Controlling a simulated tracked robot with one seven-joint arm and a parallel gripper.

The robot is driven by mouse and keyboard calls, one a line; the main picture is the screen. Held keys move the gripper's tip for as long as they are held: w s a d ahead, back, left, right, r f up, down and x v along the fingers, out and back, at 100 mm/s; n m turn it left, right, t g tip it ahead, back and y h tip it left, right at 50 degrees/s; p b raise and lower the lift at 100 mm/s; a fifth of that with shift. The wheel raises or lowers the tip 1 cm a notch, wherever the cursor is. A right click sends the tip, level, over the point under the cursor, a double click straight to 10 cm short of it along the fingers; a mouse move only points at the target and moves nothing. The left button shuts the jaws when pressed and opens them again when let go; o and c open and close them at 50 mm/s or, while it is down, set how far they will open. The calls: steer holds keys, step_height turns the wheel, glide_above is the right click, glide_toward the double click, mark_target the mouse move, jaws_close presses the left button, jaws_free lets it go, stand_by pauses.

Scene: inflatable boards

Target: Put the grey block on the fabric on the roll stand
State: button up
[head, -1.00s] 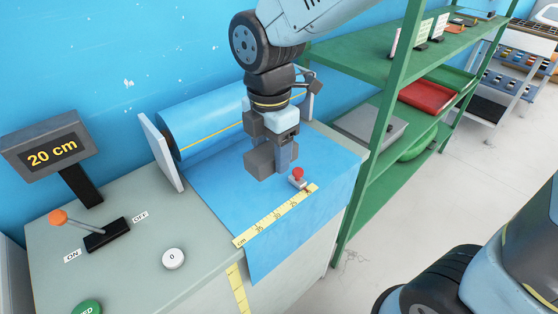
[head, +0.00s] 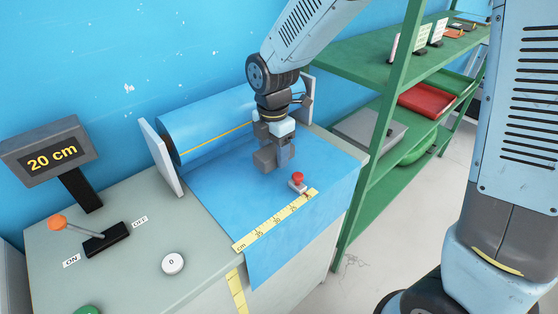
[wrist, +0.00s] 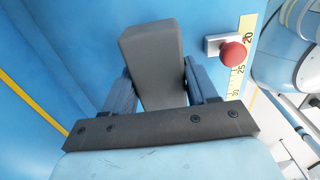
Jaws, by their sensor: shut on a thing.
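My gripper (head: 279,152) is shut on the grey block (head: 265,160). In the wrist view the grey block (wrist: 152,60) stands out between the two fingers of my gripper (wrist: 160,88). The blue fabric (head: 250,205) runs from the roll (head: 205,125) over the stand's top and hangs down its front. The block is over the flat fabric, in front of the roll. I cannot tell whether its underside touches the fabric. The roll stand's white side plate (head: 160,157) is left of the block.
A red-knobbed slider (head: 297,181) sits by the yellow ruler (head: 275,220), close to the block's right. A lever (head: 90,238), a white round button (head: 173,263) and a 20 cm display (head: 47,152) stand at left. Green shelves (head: 375,130) stand at right.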

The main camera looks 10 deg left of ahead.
mark_target(274, 161)
steer(key=shift+w+f, duration=0.15)
steer(key=shift+f, duration=1.55)
steer(key=o, duration=1.1)
steer(key=shift+f, duration=0.15)
